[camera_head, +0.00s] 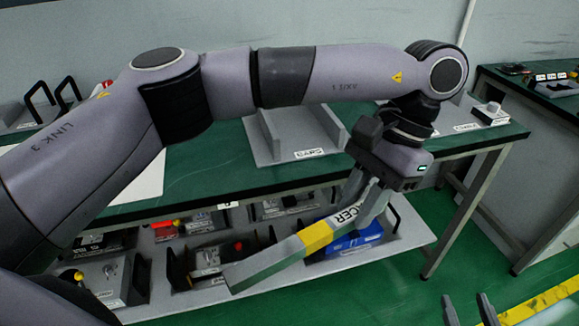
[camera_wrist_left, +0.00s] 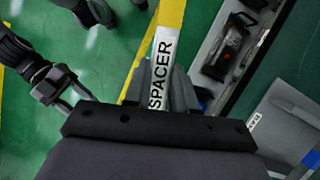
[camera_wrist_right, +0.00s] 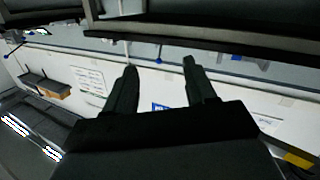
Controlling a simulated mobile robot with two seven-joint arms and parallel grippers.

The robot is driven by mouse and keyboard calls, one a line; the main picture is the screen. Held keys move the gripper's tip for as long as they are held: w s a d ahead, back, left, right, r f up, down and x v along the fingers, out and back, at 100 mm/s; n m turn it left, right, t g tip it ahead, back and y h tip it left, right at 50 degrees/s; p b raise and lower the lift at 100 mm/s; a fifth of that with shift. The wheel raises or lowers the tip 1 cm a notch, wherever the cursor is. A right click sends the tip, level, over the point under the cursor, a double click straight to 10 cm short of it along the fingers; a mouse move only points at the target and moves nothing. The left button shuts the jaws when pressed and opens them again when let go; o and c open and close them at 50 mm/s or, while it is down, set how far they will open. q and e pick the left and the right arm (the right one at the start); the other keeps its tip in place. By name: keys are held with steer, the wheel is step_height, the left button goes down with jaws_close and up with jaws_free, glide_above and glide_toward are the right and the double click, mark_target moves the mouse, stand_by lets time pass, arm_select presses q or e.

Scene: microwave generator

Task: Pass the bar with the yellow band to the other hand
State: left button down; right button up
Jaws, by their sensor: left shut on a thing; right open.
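The bar (camera_head: 275,264) is grey-green with a yellow band (camera_head: 316,237) and a white SPACER label (camera_head: 343,217). My left gripper (camera_head: 366,200) is shut on the bar's labelled end, and the bar hangs in the air, slanting down to the left in the head view. In the left wrist view the label (camera_wrist_left: 160,72) shows between the fingers, and the bar runs out of the picture at the top. My right gripper (camera_head: 467,311) is open and empty at the bottom right of the head view, apart from the bar. Its spread fingers also show in the right wrist view (camera_wrist_right: 160,72).
A green-topped bench (camera_head: 210,165) stands behind, with a grey tray (camera_head: 268,146) on it. Its lower shelf (camera_head: 400,240) holds several devices and a blue box (camera_head: 352,243). Another bench (camera_head: 520,92) is at the right. Green floor (camera_head: 460,235) is free around the right gripper.

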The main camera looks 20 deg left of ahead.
steer(key=w+a+r+n+t+y, duration=0.25)
steer(key=r+n+y, duration=0.25)
steer(key=r, duration=0.6)
steer(key=w+a+r+n+t+y, duration=0.1)
steer(key=w+r+n+t+y, duration=0.15)
steer(key=r+n+y, duration=0.55)
steer(key=s+a+r+n+g+y, duration=0.3)
steer(key=a+r+n+g+y, duration=0.15)
steer(key=r+n+g, duration=0.5)
steer(key=s+a+r+n+g+y, duration=0.2)
steer(key=a+r+n+g+y, duration=0.3)
steer(key=n+g, duration=0.6)
steer(key=s+a+r+n+g+h, duration=0.45)
steer(key=s+n+g+h, duration=0.3)
steer(key=n+g, duration=0.55)
steer(key=n+t+h, duration=1.2)
steer(key=n+h, duration=0.1)
steer(key=h, duration=0.6)
glide_above(285, 247)
step_height(285, 247, down, 7)
step_height(285, 247, down, 12)
steer(key=shift+r, duration=0.15)
steer(key=shift+c, duration=0.3)
